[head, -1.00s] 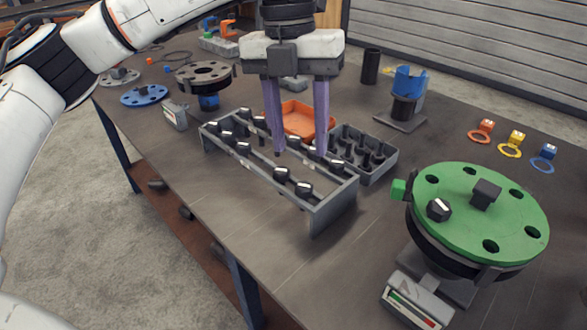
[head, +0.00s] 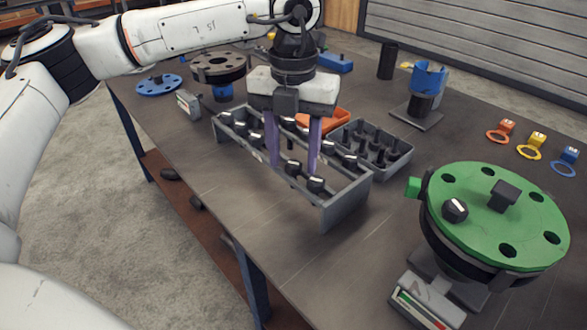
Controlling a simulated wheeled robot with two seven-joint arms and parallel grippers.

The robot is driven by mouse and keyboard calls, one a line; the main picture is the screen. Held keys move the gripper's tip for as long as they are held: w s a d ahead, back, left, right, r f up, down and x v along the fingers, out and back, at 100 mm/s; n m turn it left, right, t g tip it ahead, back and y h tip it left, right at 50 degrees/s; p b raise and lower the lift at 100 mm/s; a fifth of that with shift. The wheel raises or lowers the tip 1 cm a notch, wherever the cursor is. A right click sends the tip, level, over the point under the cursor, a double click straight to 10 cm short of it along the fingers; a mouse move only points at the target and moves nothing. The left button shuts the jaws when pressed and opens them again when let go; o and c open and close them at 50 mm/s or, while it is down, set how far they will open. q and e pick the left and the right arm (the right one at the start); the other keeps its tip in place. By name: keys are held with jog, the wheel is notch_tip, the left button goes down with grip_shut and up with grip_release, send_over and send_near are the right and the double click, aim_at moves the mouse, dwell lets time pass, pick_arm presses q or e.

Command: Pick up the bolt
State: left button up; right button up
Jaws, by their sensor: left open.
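My left gripper (head: 293,158) is open, with its two purple fingers pointing down over the grey bolt rack. The rack (head: 345,208) holds several dark bolts with black and white heads. One bolt (head: 293,168) shows between the fingertips, and another bolt (head: 316,184) stands just in front of it towards the rack's near end. I cannot tell whether the fingers touch any bolt. More bolts sit along the rack, such as one at its far end (head: 225,118). One more bolt (head: 455,210) sits in the green flange (head: 530,225). My right gripper does not show.
A grey bin (head: 400,158) with dark upright pegs or bolts and an orange tray (head: 335,120) stand behind the rack. A blue part on a stand (head: 428,80) and coloured ring tags (head: 528,152) are at the back right. The table front is clear.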

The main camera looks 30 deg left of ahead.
pick_arm(q)
jog(key=shift+f, duration=0.1)
jog(key=shift+c, duration=0.2)
grip_shut()
